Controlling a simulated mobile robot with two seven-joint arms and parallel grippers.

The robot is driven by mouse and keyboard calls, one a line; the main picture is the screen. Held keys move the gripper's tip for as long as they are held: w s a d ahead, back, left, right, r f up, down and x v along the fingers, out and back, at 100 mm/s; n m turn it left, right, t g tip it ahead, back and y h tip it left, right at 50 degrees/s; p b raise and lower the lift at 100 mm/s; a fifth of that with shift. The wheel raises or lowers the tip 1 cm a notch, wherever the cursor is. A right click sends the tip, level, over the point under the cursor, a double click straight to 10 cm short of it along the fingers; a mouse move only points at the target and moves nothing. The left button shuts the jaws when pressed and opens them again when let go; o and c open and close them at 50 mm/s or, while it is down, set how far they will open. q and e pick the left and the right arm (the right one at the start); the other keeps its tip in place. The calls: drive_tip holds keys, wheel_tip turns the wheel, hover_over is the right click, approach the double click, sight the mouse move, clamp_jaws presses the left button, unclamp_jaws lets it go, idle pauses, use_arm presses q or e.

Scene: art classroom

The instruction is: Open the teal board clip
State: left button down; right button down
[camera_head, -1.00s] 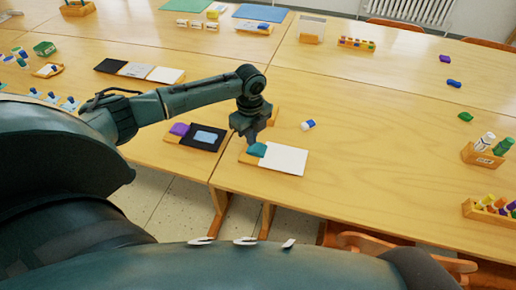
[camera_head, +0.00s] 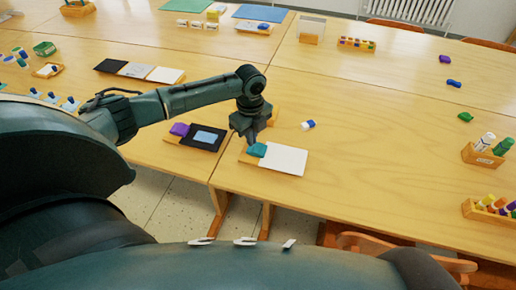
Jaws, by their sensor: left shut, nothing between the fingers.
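The teal board clip (camera_head: 257,150) sits at the left end of a small wooden board with a white sheet (camera_head: 284,159), near the table's front edge. My left gripper (camera_head: 250,141) points down right at the clip, its fingertips at the clip's back left side. It is shut and holds nothing. I cannot tell whether the fingertips touch the clip. The clip looks lowered, but its exact angle is too small to tell. My right gripper is not in view.
A board with a purple clip (camera_head: 180,129) and a black sheet (camera_head: 212,140) lies to the left. A blue and white eraser (camera_head: 308,125) lies behind the white sheet. A marker holder (camera_head: 482,155) stands at the right. The table between them is clear.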

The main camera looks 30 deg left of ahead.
use_arm(q)
drive_tip(key=shift+f+b, duration=0.45)
drive_tip(key=shift+f, duration=0.5)
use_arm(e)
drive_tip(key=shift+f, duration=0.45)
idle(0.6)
use_arm(q)
drive_tip(key=shift+s, duration=0.1)
drive_tip(key=shift+r+p, duration=0.5)
drive_tip(key=shift+p, duration=0.15)
drive_tip(key=shift+r+p, duration=0.35)
drive_tip(key=shift+p, duration=0.05)
drive_tip(key=shift+r+p, duration=0.35)
wheel_tip(320, 180, up, 2)
drive_tip(key=shift+r+p, duration=0.1)
drive_tip(key=shift+p, duration=1)
drive_tip(key=shift+r+p, duration=0.65)
drive_tip(key=shift+p, duration=0.1)
drive_tip(key=shift+r+p, duration=0.6)
drive_tip(key=shift+p, duration=0.1)
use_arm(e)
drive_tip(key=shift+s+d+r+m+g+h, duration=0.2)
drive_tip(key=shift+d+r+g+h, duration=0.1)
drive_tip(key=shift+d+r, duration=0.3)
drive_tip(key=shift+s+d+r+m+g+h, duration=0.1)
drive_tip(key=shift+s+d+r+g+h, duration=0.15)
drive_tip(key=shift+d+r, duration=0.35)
